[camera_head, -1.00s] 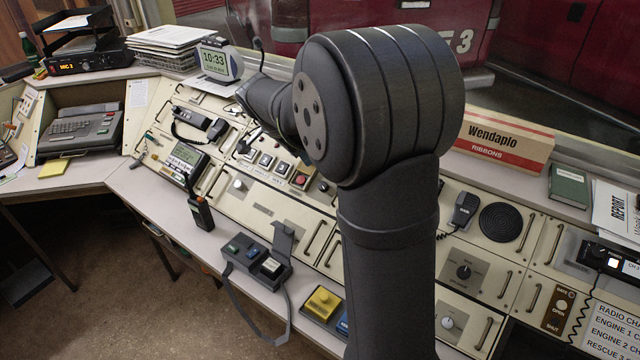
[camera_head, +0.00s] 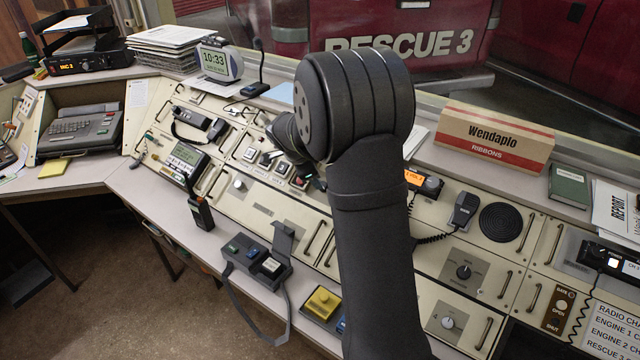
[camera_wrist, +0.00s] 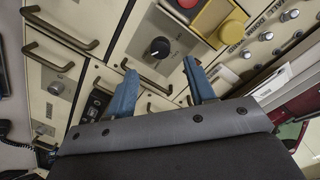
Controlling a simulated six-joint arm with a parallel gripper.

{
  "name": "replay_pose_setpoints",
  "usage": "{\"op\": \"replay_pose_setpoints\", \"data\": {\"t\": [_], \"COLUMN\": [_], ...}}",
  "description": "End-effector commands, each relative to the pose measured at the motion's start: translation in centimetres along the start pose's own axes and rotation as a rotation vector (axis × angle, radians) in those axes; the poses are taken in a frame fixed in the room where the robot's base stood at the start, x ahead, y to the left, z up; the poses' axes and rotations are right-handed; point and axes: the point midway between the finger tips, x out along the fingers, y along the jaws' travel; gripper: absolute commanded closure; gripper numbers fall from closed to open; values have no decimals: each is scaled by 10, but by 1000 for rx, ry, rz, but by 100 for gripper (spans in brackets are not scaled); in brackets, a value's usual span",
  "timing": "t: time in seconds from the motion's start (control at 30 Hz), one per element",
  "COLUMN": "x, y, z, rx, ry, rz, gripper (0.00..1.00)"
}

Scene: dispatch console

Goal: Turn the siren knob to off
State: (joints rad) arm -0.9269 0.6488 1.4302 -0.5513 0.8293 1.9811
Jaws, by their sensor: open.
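In the wrist view, a round black knob (camera_wrist: 160,47) stands on a pale plate on the cream console. Its lettering is too small to read, so I cannot confirm that it is the siren knob or tell its setting. My gripper (camera_wrist: 159,67) has its two blue fingers spread wide, with nothing between them. The knob appears beyond the gap between the fingertips, apart from both. In the head view my arm hides most of the gripper and the panel behind it.
A red button (camera_wrist: 232,31) on a yellow base is close to the knob in the wrist view. Metal drawer handles (camera_wrist: 61,32) stick out nearby. A handheld microphone (camera_head: 464,209), a yellow button box (camera_head: 323,302) and a Wendaplo box (camera_head: 494,134) are around my arm in the head view.

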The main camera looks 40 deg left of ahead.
Motion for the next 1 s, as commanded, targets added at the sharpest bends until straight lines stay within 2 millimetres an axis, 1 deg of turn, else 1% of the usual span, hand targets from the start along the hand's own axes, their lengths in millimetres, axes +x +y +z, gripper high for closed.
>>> {"op": "replay_pose_setpoints", "data": {"t": [0.03, 0.1, 0.2, 0.33, 0.5, 0.77, 0.87, 0.9, 1.0], "x": [13, 27, 44, 59, 67, 68, 68, 68, 68], "y": [1, 1, 1, 0, 0, 0, 0, 0, 0], "z": [0, 0, 0, 0, 0, 0, 0, 0, 0], "rx": [-1, -1, -1, -2, -1, -1, -1, -1, -1], "ry": [0, 1, 0, 0, 0, 0, 0, 0, 0], "rz": [4, 3, 2, 1, 0, -1, -1, -1, -1], "gripper": [50, 50, 50, 50, 50, 50, 68, 76, 95]}}
